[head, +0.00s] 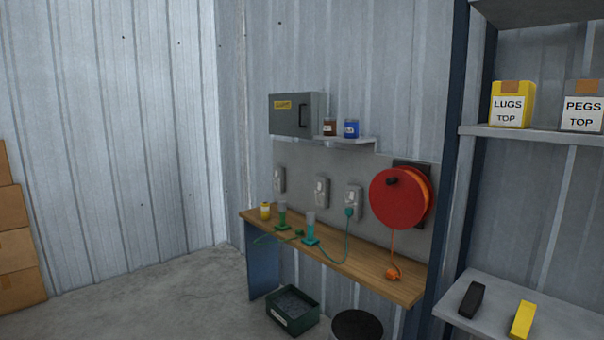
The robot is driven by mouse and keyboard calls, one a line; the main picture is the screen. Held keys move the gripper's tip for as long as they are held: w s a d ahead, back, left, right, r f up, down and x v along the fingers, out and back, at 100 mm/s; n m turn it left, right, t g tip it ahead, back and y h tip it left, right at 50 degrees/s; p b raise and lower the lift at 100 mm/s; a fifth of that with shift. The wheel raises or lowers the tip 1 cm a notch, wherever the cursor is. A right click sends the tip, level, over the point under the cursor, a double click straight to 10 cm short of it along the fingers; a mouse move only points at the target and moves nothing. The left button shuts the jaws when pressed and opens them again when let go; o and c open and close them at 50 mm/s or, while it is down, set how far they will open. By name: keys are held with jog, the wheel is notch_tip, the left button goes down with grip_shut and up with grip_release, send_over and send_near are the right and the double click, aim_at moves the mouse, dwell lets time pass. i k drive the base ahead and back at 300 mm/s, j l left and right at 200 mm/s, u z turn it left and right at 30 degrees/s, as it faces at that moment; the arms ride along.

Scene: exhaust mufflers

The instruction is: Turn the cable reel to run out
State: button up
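The cable reel (399,203) is a red disc on a dark wall plate, at the right end above the wooden bench. A black knob (392,181) sits on its face near the upper left. An orange cable (392,245) hangs from the reel down to an orange plug end (393,274) lying on the bench. My gripper is not in view.
Several sockets line the panel above. A dark green crate (292,311) and a round black object (357,325) stand in front.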

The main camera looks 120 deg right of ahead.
aim_at(401, 198)
jog(key=z, duration=4.85)
